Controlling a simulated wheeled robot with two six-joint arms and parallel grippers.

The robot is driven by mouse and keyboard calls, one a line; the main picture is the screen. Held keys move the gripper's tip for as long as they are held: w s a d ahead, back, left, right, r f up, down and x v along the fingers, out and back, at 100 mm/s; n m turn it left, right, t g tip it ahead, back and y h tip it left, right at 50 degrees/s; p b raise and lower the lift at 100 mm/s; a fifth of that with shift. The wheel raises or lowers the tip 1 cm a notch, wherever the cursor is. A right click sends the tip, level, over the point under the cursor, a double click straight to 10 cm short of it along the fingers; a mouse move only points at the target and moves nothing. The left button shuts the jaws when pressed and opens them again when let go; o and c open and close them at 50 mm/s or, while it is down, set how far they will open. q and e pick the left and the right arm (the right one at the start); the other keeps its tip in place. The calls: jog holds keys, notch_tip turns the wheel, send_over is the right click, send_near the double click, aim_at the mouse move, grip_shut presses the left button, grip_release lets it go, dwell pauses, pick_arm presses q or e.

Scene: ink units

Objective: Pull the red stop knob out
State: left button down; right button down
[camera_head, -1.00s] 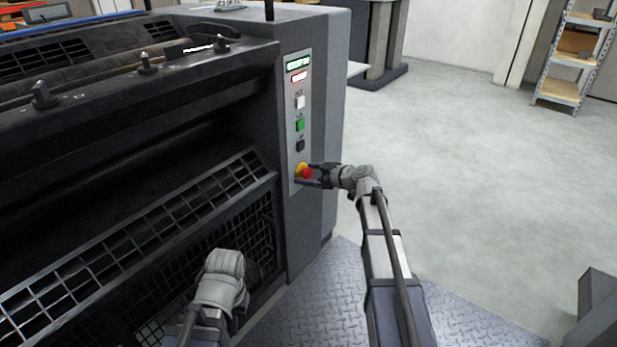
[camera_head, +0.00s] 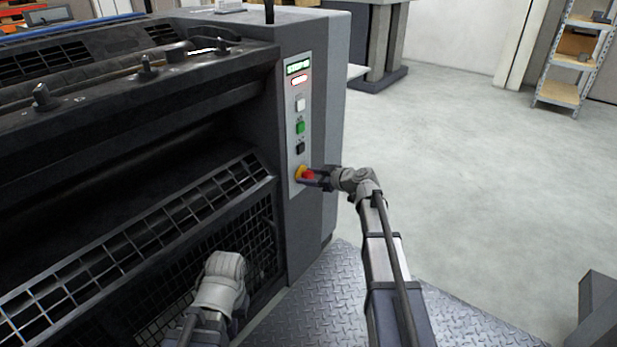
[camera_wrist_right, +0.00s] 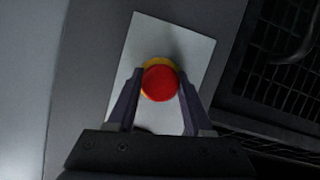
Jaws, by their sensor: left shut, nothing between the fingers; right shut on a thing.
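The red stop knob (camera_head: 309,174) sits on a yellow base low on the light control panel (camera_head: 294,190) of the dark machine. It also shows in the right wrist view (camera_wrist_right: 160,83), with the yellow base partly visible behind it. My right gripper (camera_head: 312,178) comes in from the right and is shut on the knob, one finger on each side. Its fingers (camera_wrist_right: 160,88) show at the knob's sides in the right wrist view. My left gripper (camera_head: 224,272) is low in front of the machine's grille, shut and empty; its fingertips are mostly hidden behind the wrist.
Above the knob are a black button (camera_head: 300,148), a green button (camera_head: 300,127), a white button (camera_head: 300,105) and a lit display (camera_head: 298,67). A mesh guard (camera_head: 150,232) is to the left. Open floor (camera_head: 470,170) lies to the right.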

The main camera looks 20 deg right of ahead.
dwell(0.3)
jog(key=shift+s+d, duration=0.55)
jog(key=shift+s, duration=0.25)
jog(key=shift+c, duration=1.5)
grip_release()
jog(key=p+v, duration=0.3)
jog(key=v, duration=0.4)
jog(key=shift+s+d, duration=0.25)
jog(key=shift+s, duration=0.05)
jog(key=shift+r, duration=0.15)
